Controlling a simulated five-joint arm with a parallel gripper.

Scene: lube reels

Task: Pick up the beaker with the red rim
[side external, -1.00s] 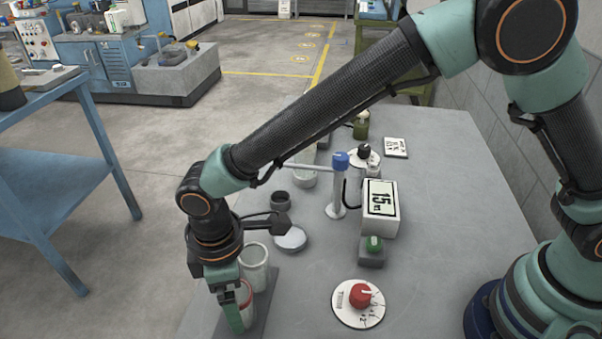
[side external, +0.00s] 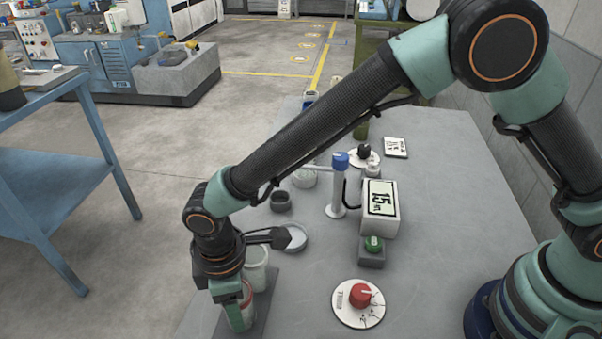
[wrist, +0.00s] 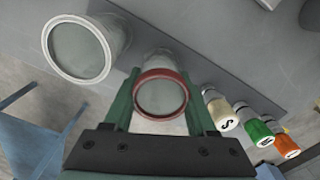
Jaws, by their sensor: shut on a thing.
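The beaker with the red rim (wrist: 160,96) is a clear vessel, seen from above in the wrist view between the green fingers of my gripper (wrist: 161,84). The fingers press on it from both sides, so my gripper is shut on it. In the side view my gripper (side external: 232,300) is low at the front left of the bench, and the red-rimmed beaker (side external: 243,312) is partly hidden by the fingers. I cannot tell whether its base is off the surface.
A wider beaker with a white rim (wrist: 80,50) stands close beside it. Small bottles with coloured caps (wrist: 262,130) stand on the other side. A red knob on a white dial (side external: 359,303), a display box (side external: 380,210) and a shallow dish (side external: 293,238) are on the grey bench (side external: 440,190).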

